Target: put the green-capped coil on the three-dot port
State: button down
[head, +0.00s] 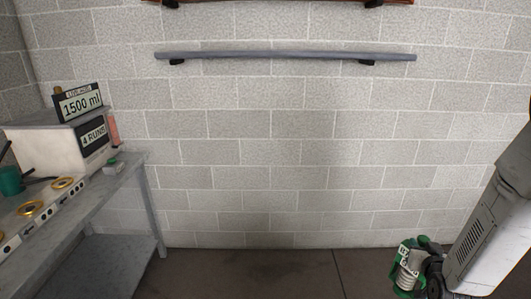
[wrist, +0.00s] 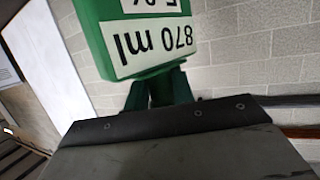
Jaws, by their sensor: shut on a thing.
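My gripper (head: 422,268) is at the lower right of the head view, shut on the green-capped coil (head: 406,278). The coil has pale windings and green ends, and hangs over the floor, clear of the bench. In the wrist view its green cap (wrist: 98,38) fills the upper left, with a white label reading 870 ml upside down. The rest of the coil is hidden there. Gold ring ports (head: 62,183) and (head: 30,208) sit on the bench at the left, with small marked plates beside them. The dot marks are too small to tell which port has three.
The grey bench (head: 130,178) has a lower shelf. On it stand a white box (head: 55,148) with signs reading 1500 ml and 4 RUNS, and a green cup (head: 10,181). A grey rail (head: 285,54) crosses the block wall. The floor between bench and gripper is clear.

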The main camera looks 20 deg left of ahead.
aim_at(62, 184)
jog(key=u, duration=1.65)
jog(key=i, duration=0.95)
